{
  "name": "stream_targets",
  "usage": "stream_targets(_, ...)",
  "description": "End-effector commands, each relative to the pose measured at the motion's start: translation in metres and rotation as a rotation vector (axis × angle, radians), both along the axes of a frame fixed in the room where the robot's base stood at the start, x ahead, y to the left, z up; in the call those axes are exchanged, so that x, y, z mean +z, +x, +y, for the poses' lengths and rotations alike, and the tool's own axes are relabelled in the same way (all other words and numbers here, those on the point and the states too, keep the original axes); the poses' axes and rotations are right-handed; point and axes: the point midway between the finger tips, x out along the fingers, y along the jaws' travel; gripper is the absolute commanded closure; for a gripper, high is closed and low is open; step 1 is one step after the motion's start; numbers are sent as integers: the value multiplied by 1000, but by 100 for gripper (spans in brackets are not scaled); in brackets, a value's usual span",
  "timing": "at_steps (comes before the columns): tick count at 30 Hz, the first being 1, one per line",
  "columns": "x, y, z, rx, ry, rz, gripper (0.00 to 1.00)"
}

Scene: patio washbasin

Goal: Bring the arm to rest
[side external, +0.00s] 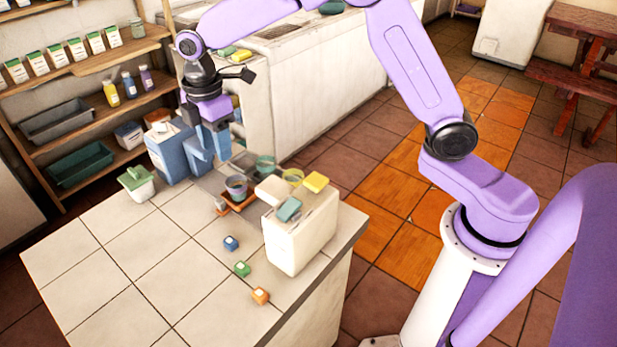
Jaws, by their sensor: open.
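My purple arm reaches across the picture from the right. I see nothing held between the fingers, though the gap is small in the picture. I cannot tell whether the fingertips touch the blue container (170,152) or hang clear of it.
A white box (300,237) with sponges on top stands at the counter's right. A green-lidded tub (137,183) stands at the back left. The counter's front left is bare.

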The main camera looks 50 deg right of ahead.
Motion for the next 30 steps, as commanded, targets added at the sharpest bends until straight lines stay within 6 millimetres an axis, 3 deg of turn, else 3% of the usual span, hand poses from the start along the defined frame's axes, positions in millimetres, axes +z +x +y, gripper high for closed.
stream_targets(1,8,-21,-1,-18,3,-3,51)
stream_targets(10,32,-140,-23,-157,13,-8,51)
stream_targets(21,27,-278,-94,-323,24,-5,51)
stream_targets(25,20,-309,-117,-368,27,-4,51)
stream_targets(30,14,-328,-134,-399,29,-3,51)
